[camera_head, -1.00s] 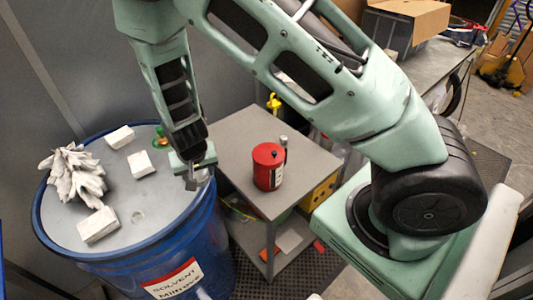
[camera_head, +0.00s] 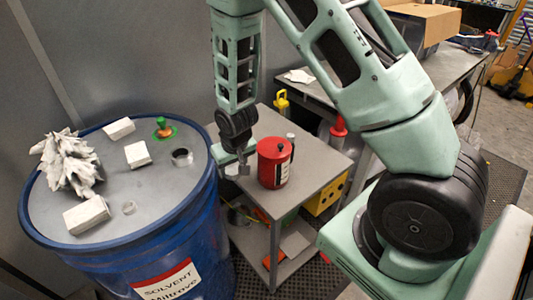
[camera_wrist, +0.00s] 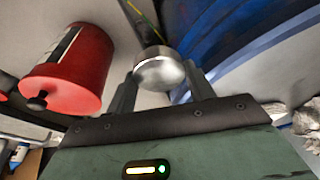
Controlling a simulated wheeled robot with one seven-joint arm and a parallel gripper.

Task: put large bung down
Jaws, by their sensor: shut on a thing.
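The large bung is a round, shiny metal piece (camera_wrist: 159,70). In the wrist view it sits between the two fingers of my gripper (camera_wrist: 162,80), which is shut on it. In the head view my gripper (camera_head: 243,162) points down over the left edge of a small grey side table (camera_head: 315,172), just left of a red can (camera_head: 273,163). The bung shows there as a small grey shape (camera_head: 244,171) under the fingers. I cannot tell whether it touches the table. The blue drum (camera_head: 150,262) stands to the left, with an open round hole (camera_head: 182,157) in its lid.
On the drum lid lie several white blocks (camera_head: 87,215), a crumpled whitish heap (camera_head: 70,163) and a green-and-orange item (camera_head: 163,130). The table's front right top is clear.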

